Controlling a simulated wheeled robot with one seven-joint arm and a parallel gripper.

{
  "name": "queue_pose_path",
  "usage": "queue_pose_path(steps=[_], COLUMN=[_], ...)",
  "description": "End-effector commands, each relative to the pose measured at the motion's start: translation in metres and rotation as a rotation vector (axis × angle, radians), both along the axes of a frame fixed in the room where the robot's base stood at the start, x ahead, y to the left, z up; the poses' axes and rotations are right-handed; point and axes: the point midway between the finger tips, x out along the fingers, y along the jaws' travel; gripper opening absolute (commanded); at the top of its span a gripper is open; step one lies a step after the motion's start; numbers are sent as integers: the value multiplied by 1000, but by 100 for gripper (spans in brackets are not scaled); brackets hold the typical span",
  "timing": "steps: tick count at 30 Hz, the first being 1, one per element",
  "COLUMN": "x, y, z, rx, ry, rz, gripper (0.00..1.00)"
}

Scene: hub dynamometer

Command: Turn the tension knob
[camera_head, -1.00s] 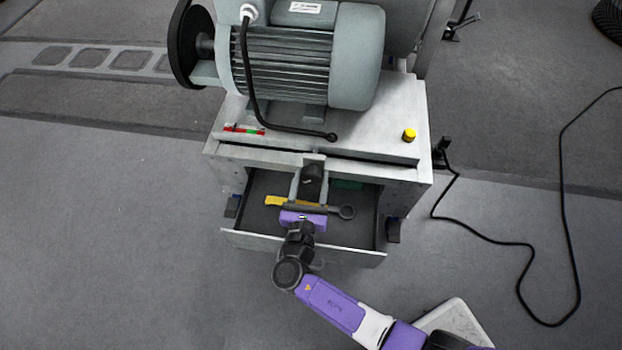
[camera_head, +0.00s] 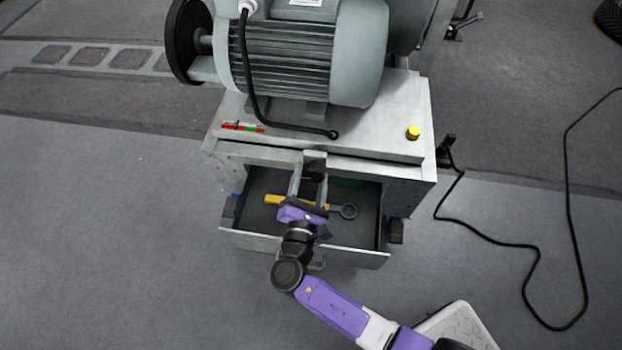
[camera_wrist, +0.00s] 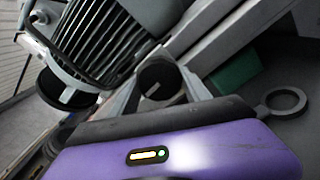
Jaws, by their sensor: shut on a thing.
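The tension knob (camera_wrist: 163,76) is a dark round knob with a short white mark on its face, seen in the wrist view. My gripper (camera_head: 309,174) reaches over the open drawer to the front of the machine, below the top plate's edge. Its grey fingers stand on either side of the knob and are shut on it, as the wrist view (camera_wrist: 158,84) also shows. In the head view the knob is mostly hidden between the fingers and under the small bracket (camera_head: 315,156).
The drawer (camera_head: 345,254) is open under my gripper. It holds a yellow tool (camera_head: 274,200), a ring-ended tool (camera_head: 349,211) and a green item (camera_head: 347,183). A grey motor (camera_head: 285,60) and a yellow button (camera_head: 413,132) are above. A black cable (camera_head: 520,245) lies right.

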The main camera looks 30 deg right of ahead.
Motion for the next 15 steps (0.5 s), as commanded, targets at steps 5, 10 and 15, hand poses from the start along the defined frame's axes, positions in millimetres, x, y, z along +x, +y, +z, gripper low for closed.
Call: queue_pose_path(steps=[5,10,15], x=[0,1,1], y=[0,1,1], z=[-3,-2,-2], rx=[136,267,398], ry=[-98,-194,-289], rz=[-1,0,0], gripper=[15,15,15])
